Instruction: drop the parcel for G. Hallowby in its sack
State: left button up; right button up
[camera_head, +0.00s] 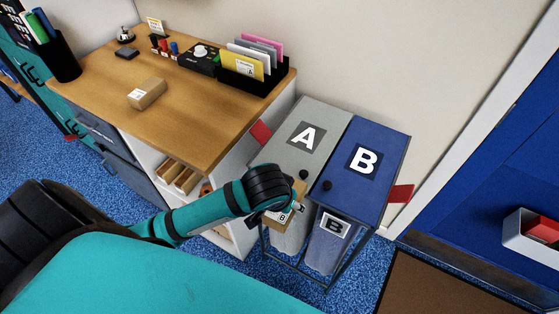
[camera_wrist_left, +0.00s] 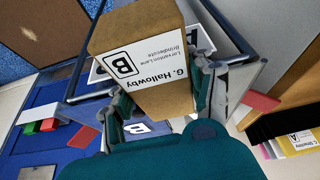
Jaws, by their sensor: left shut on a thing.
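My left gripper (camera_head: 288,207) is shut on a brown parcel (camera_head: 299,190), in front of the two lidded sack stands. In the left wrist view the parcel (camera_wrist_left: 140,40) sits between the fingers (camera_wrist_left: 162,98); its label reads G. Hallowby, Larkenton Lane or similar, with a boxed B. The grey lid marked A (camera_head: 325,112) and the blue lid marked B (camera_head: 386,142) both look closed, each with a black knob. The B sack (camera_head: 324,252) hangs below the blue lid with a B tag; the A sack (camera_head: 290,236) is partly hidden by my gripper. My right gripper is out of view.
A wooden desk (camera_head: 110,105) at the left holds another small parcel (camera_head: 147,93), stamps and a file rack (camera_head: 262,82). Red flags (camera_head: 401,193) stick out beside the lids. A brown mat (camera_head: 430,288) and a blue door stand at right.

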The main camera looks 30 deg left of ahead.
pick_arm(q)
jog(key=w+d+r+p, duration=0.6)
jog(key=w+r, duration=0.3)
jog(key=r, duration=0.2)
jog(key=w+d+r+p, duration=0.5)
jog(key=w+r, duration=0.4)
jog(key=r, duration=0.3)
jog(key=w+f, duration=0.3)
jog(key=w, duration=0.2)
jog(key=shift+f, duration=0.25)
jog(key=shift+w, duration=0.1)
